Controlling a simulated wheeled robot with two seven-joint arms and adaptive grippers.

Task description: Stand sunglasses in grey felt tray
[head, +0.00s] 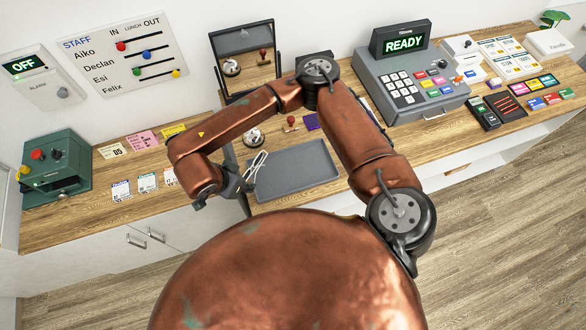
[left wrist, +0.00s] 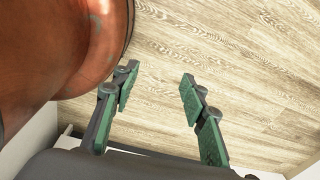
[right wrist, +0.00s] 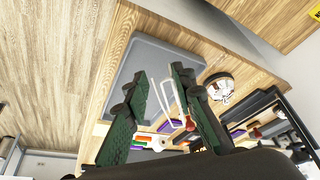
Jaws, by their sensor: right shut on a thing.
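The white sunglasses (head: 257,163) are in my right gripper (head: 243,184), at the left end of the grey felt tray (head: 300,176). In the right wrist view the white frame (right wrist: 164,93) shows between the two green-padded fingers (right wrist: 160,78), with the grey tray (right wrist: 150,55) behind them. I cannot tell whether the sunglasses touch the tray. The tray looks empty otherwise. My left gripper (left wrist: 160,76) is open and empty above the wooden floor in the left wrist view; it is not in the head view.
A round white-and-black item (head: 253,137), a red stamp (head: 291,121) and a purple item (head: 312,121) stand behind the tray. A mirror (head: 232,55) stands at the back. A till (head: 415,70) is right, a green box (head: 60,160) left. Cards (head: 147,183) lie left of my gripper.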

